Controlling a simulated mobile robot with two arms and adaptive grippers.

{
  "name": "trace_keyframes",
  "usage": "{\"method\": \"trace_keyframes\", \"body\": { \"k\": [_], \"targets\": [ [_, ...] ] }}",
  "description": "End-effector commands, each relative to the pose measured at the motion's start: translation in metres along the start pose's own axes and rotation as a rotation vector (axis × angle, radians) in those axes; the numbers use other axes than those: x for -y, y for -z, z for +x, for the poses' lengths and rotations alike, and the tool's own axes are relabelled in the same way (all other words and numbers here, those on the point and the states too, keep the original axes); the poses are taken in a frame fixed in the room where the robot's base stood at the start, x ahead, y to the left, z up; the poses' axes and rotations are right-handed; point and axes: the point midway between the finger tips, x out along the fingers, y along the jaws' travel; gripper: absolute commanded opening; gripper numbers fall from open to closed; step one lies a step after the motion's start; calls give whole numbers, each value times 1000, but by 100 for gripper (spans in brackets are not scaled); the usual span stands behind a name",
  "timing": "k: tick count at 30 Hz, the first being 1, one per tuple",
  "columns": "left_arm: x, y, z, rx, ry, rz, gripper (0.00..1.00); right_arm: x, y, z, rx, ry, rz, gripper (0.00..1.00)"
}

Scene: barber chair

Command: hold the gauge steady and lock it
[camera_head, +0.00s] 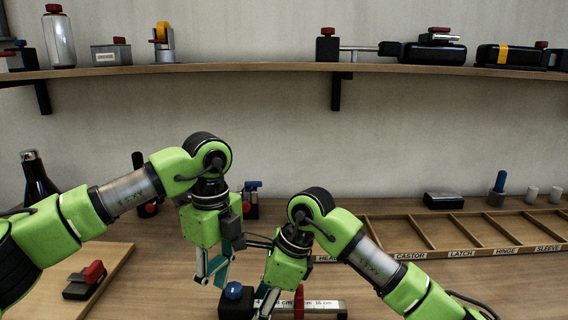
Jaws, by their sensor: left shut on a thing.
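The gauge is at the bottom edge, on the bench. It has a pale scale bar (325,305) marked in cm, a red piece (299,302) on the bar, and a black end block (236,309) with a blue knob (234,290). My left gripper (211,280) points down at the gauge's left end, beside the black block. It is shut on the gauge, though the exact contact is hard to see. My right gripper (267,302) points down over the scale bar, right of the blue knob. Its fingertips overlap the gauge and the frame's lower edge, so its opening is unclear.
A wooden tray (430,255) with labelled compartments lies at the right. A board (115,262) carries a red-handled clamp (85,280) at the left. A dark bottle (38,178) stands behind it. A wall shelf (230,67) with several tools runs above both arms.

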Motion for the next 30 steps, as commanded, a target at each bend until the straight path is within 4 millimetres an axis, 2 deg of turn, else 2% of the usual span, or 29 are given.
{"method": "trace_keyframes", "body": {
  "k": [30],
  "targets": [
    [4, 10, 1, -3, -1, 7, 0, 0, -3, -1, 6, 2, -4, 4]
  ]
}}
